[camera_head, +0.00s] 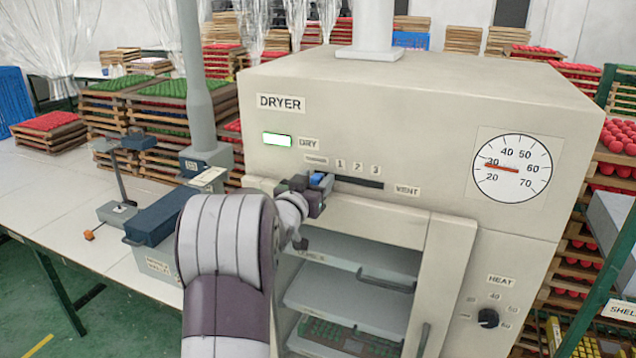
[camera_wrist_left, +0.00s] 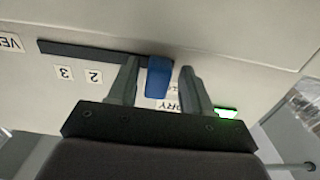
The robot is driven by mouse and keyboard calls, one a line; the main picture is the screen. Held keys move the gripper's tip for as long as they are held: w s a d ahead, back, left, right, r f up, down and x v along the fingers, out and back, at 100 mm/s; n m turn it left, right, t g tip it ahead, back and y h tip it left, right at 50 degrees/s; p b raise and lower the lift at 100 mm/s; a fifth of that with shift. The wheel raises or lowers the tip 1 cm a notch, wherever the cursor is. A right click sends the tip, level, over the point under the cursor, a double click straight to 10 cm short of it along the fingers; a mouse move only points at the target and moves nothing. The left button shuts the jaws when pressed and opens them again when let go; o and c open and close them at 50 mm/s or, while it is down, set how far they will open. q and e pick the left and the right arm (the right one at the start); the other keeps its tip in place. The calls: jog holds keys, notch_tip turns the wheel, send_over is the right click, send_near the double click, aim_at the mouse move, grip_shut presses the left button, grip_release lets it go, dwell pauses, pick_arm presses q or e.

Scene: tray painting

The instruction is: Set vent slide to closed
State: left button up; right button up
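The vent slide is a blue knob (camera_head: 319,179) at the left end of a dark slot (camera_head: 358,182) on the dryer front. It sits just below the wide, unreadable label (camera_head: 316,160), left of marks 1, 2 and 3. In the left wrist view, which is upside down, the knob (camera_wrist_left: 159,77) is at the right end of the slot (camera_wrist_left: 90,54). My left gripper (camera_head: 312,190) has its fingers (camera_wrist_left: 160,80) on both sides of the knob, with a narrow gap visible on each side. The left finger hides mark 1. My right gripper is not in view.
The dryer (camera_head: 420,90) has a lit DRY lamp (camera_head: 277,139), a dial (camera_head: 512,168) near 30 and a HEAT knob (camera_head: 487,317). Below the slot is an open bay with shelves (camera_head: 345,300). A dark blue box (camera_head: 160,216) stands on the white table (camera_head: 40,200) at left.

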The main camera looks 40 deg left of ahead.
pick_arm(q)
jog(key=shift+a+f, duration=0.1)
jog(key=shift+a, duration=0.05)
jog(key=shift+s, duration=0.1)
jog(key=shift+s+b, duration=0.3)
jog(key=b+v, duration=0.4)
jog(key=v, duration=0.8)
